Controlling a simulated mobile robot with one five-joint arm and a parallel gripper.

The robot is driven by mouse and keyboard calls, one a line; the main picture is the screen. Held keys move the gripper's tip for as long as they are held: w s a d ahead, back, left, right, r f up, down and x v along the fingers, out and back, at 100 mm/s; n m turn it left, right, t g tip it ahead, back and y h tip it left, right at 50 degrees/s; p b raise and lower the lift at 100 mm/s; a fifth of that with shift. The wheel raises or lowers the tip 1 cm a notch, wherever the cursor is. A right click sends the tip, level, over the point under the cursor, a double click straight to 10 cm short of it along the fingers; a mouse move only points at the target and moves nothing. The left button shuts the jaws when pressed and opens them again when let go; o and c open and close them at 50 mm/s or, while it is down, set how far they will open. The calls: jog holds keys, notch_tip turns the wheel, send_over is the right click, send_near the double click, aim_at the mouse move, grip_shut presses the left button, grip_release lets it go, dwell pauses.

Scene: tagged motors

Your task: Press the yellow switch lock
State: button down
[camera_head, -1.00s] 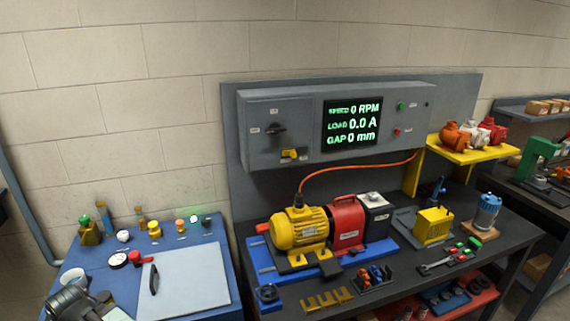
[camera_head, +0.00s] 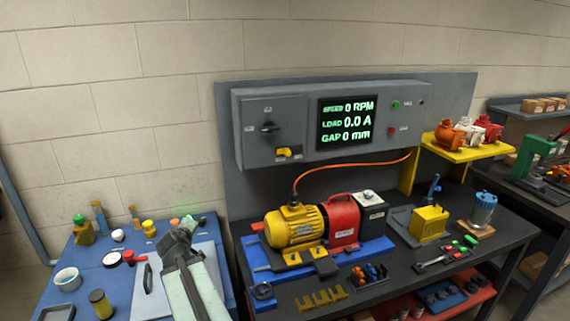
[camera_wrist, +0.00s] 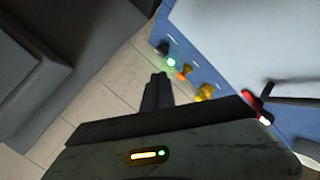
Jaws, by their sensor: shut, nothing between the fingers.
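The yellow switch lock (camera_head: 289,152) sits low on the front of the grey control box (camera_head: 262,100), below a black rotary switch (camera_head: 268,127). My gripper (camera_head: 178,230) is at the lower left of the box, above the blue bench, well apart from the lock. In the wrist view my gripper (camera_wrist: 158,78) is shut with nothing between its fingers. The lock does not show in the wrist view.
The blue bench (camera_head: 66,255) holds small coloured items and a grey panel (camera_head: 150,300). A yellow motor (camera_head: 294,228) and red unit (camera_head: 343,220) stand on the dark bench under the box. An orange cable (camera_head: 350,165) hangs below the box.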

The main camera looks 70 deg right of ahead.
jog(key=s+d+r+n+t+h, duration=0.1)
jog(key=s+d+r+n+h, duration=0.1)
jog(key=s+d+r, duration=0.35)
jog(key=s+d+r+n+h, duration=0.1)
jog(key=s+d+r+h, duration=0.2)
jog(key=s+d, duration=0.5)
jog(key=s+d+r+n+t, duration=0.4)
jog(key=s+d+n, duration=0.4)
jog(key=s, duration=0.3)
jog(key=shift+s+d+r+n+b, duration=0.25)
jog(key=shift+r+n+b, duration=0.25)
jog(key=shift+n, duration=0.2)
jog(key=shift+w, duration=0.1)
